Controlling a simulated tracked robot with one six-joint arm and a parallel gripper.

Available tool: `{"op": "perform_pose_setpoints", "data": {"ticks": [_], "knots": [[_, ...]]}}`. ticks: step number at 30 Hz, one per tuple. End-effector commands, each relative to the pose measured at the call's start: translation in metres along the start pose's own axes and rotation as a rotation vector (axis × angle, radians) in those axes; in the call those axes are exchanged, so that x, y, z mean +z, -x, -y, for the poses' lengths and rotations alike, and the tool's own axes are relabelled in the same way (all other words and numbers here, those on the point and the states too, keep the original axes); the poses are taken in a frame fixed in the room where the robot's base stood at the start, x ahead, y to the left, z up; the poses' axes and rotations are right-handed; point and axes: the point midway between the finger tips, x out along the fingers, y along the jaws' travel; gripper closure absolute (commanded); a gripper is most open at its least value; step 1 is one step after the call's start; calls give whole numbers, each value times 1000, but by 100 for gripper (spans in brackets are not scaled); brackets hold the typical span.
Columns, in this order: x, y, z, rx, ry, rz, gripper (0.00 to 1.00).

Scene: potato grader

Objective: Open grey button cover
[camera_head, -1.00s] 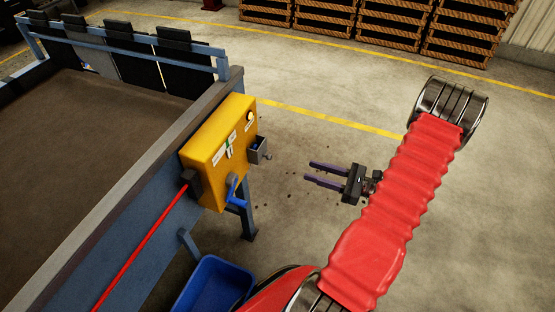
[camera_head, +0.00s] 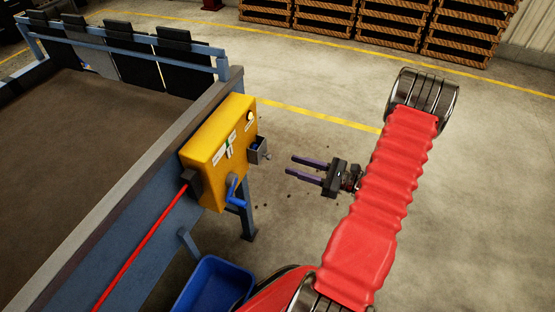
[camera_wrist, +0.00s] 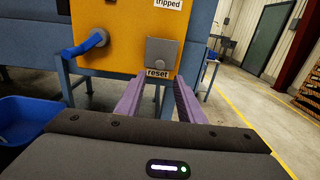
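The grey button cover (camera_wrist: 162,52) is a square flap on the front of the yellow control box (camera_wrist: 115,28), just above a "reset" label in the wrist view. It looks closed there. In the head view the grey cover (camera_head: 258,150) sticks out from the right side of the yellow box (camera_head: 220,150). My gripper (camera_head: 298,168) is to the right of the cover, apart from it, with its two purple fingers pointing toward the box. In the wrist view the fingers (camera_wrist: 160,97) are spread with nothing between them, below the cover.
A blue crank handle (camera_head: 236,192) is on the box, left of the cover in the wrist view. A red rod (camera_head: 142,246) runs to the box. A blue bin (camera_head: 213,286) stands below. The floor right of the box is clear.

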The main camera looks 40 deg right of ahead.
Motion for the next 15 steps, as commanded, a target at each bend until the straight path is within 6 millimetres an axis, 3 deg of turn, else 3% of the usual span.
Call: {"op": "perform_pose_setpoints", "data": {"ticks": [15], "knots": [[0,-67,-1,2,0,-1,65]]}}
